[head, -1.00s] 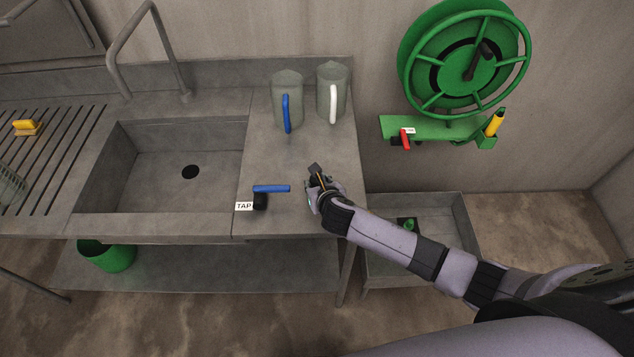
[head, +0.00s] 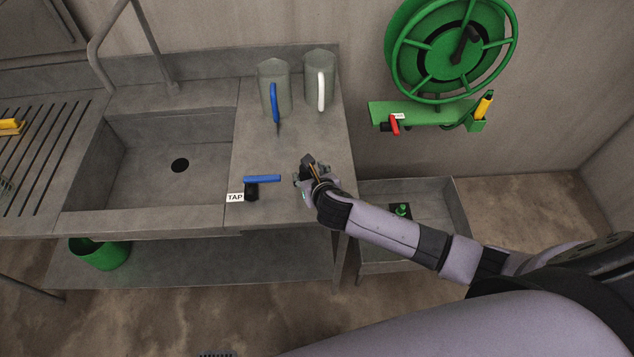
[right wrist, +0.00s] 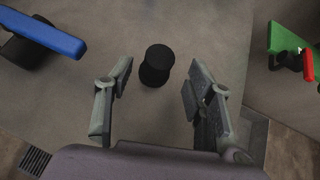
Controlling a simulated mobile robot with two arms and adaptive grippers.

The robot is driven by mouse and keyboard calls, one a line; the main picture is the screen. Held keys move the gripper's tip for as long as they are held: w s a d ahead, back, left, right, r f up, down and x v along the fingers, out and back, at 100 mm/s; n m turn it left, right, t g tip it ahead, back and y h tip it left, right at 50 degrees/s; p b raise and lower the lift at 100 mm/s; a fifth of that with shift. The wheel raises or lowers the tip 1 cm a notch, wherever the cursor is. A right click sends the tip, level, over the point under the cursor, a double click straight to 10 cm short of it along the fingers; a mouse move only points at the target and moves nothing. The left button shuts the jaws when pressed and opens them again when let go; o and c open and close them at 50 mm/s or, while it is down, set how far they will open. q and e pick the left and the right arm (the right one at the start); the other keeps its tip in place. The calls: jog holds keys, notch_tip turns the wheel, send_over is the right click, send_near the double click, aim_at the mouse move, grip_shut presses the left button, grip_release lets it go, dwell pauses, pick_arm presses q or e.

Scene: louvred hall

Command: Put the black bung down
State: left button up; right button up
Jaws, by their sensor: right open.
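The black bung (right wrist: 156,62) is a small dark cylinder with a narrower waist. In the right wrist view it stands upright on the grey counter (head: 290,146), between and slightly beyond my right gripper's (right wrist: 161,72) open fingers, with a gap on either side. In the head view my right gripper (head: 307,170) is low over the counter, right of the blue tap lever (head: 262,179). I cannot pick the bung out from the dark fingers there. My left gripper is not in view.
Two jugs, one blue-handled (head: 273,88) and one white-handled (head: 320,80), stand at the counter's back. The sink (head: 150,165) lies left. A green hose reel (head: 452,50) is on the wall, above a low grey trough (head: 445,215). The counter's middle is clear.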

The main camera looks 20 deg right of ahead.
jog(key=v, duration=0.9)
jog(key=shift+b, duration=0.35)
jog(key=shift+f, duration=0.1)
